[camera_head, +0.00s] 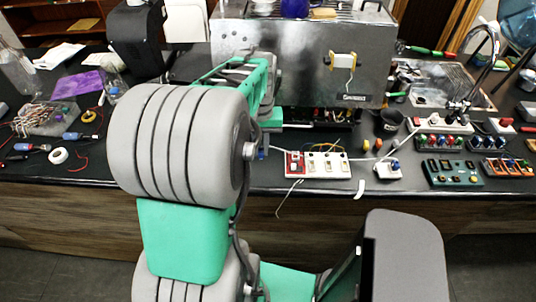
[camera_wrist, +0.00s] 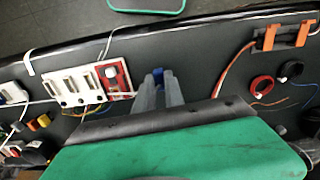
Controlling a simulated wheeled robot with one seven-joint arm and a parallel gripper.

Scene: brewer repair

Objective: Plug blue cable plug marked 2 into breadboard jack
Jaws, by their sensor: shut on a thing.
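My gripper (camera_wrist: 159,84) is shut on a small blue plug (camera_wrist: 157,72), whose tip shows between the two fingers in the wrist view. The number on the plug is not readable. In the head view the blue plug (camera_head: 262,153) shows below my gripper, just left of a white board with a red end (camera_head: 318,165), apparently the breadboard. In the wrist view this board (camera_wrist: 82,84) lies left of the fingers, its red end closest to them. The plug looks apart from the board. Its height above the table and the jack opening cannot be told.
A steel brewer (camera_head: 295,55) stands behind the board. A small white block with a blue knob (camera_head: 388,168) and a green board (camera_head: 454,173) lie to the right. Loose cables and a white roll (camera_head: 58,155) lie at the left. The table's front edge is close to the board.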

